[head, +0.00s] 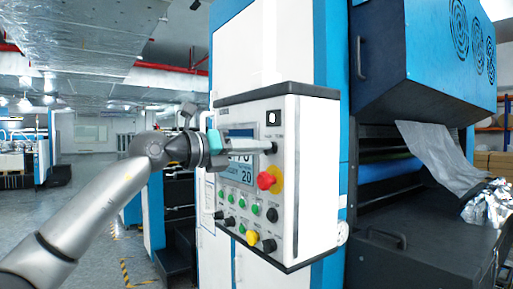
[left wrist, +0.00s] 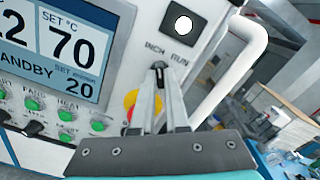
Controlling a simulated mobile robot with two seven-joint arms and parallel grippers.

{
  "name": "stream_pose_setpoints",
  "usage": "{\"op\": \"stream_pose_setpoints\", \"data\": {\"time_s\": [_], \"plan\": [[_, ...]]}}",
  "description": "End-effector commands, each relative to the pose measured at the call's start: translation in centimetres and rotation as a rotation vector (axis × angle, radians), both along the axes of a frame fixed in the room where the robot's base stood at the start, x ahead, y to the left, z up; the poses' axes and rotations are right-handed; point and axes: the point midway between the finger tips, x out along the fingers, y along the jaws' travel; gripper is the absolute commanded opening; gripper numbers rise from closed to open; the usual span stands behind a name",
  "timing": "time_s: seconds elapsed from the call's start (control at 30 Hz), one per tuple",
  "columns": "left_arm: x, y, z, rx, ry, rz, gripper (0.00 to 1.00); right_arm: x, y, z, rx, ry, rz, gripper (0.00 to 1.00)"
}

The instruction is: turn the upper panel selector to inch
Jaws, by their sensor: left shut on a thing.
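The upper panel selector is a small black knob (left wrist: 159,67) below the printed words INCH on the left and RUN on the right in the left wrist view. In the head view the knob is at the gripper's tip and mostly hidden by it. My left gripper (head: 268,146) reaches across the screen from the left. Its fingers (left wrist: 161,82) are closed around the knob. Which label the knob points to is hard to tell. My right gripper is in neither view.
On the control panel (head: 318,190), a red emergency stop (head: 266,181) on a yellow plate sits just below my gripper. A lit display (left wrist: 66,48) is to the left, with green buttons and black knobs below. A white lamp (left wrist: 183,24) is above. A white pipe (left wrist: 232,75) stands to the right.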

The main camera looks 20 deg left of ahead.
Motion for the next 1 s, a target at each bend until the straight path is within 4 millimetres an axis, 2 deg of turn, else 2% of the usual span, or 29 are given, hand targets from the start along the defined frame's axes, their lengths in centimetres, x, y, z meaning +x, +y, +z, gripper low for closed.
{"op": "stream_pose_setpoints", "data": {"time_s": [0.47,0.5,0.73,1.0], "plan": [[0.01,-0.03,-0.07,-0.011,0.01,-0.001,0.0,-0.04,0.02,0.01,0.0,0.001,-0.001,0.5],[0.01,-0.03,-0.07,-0.011,0.01,-0.001,0.17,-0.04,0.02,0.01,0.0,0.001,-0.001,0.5],[0.01,-0.02,-0.05,-0.01,0.009,-0.001,0.42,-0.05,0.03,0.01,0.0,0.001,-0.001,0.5],[-0.09,0.08,-0.04,-0.009,0.007,0.0,0.42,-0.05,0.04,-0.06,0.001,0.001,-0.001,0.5]]}}
